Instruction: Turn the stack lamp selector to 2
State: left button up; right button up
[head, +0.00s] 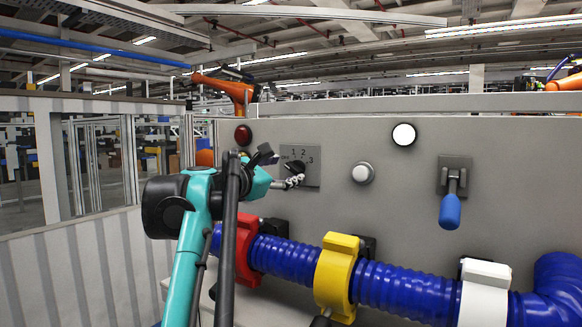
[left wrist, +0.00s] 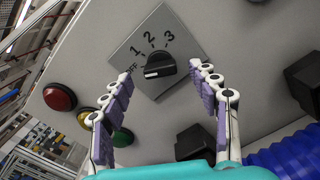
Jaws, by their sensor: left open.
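The selector is a black knob (left wrist: 160,67) on a square grey plate (left wrist: 136,52) marked OFF, 1, 2 and 3. The white mark on the knob points left, toward OFF. In the head view the plate (head: 313,178) is partly covered by my left gripper (head: 280,168). In the left wrist view my left gripper (left wrist: 160,76) is open, its purple-padded fingers on either side of the knob in the picture. I see no grip on the knob; whether a finger touches it I cannot tell. My right gripper is not seen.
A red lamp (head: 243,134), a white lamp (head: 404,134), a pale button (head: 363,173) and a blue-handled lever (head: 450,208) are on the grey panel. A blue hose (head: 395,288) with red, yellow (head: 336,278) and white clamps runs below. Amber (left wrist: 86,121) and green (left wrist: 122,138) lamps show near the fingers.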

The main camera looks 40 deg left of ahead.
aim_at(291, 170)
pick_arm(q)
jog(key=w, duration=0.3)
jog(key=w+a, duration=0.1)
jog(key=shift+w+f, duration=0.25)
jog(key=shift+f, duration=0.05)
jog(key=shift+s+d+r, duration=0.2)
jog(key=shift+s+d, duration=0.05)
jog(key=shift+s, duration=0.15)
jog(key=shift+w+a+f, duration=0.1)
jog(key=shift+w+a, duration=0.05)
jog(key=shift+w, duration=0.05)
jog(key=c, duration=1.2)
jog(key=shift+o, duration=0.2)
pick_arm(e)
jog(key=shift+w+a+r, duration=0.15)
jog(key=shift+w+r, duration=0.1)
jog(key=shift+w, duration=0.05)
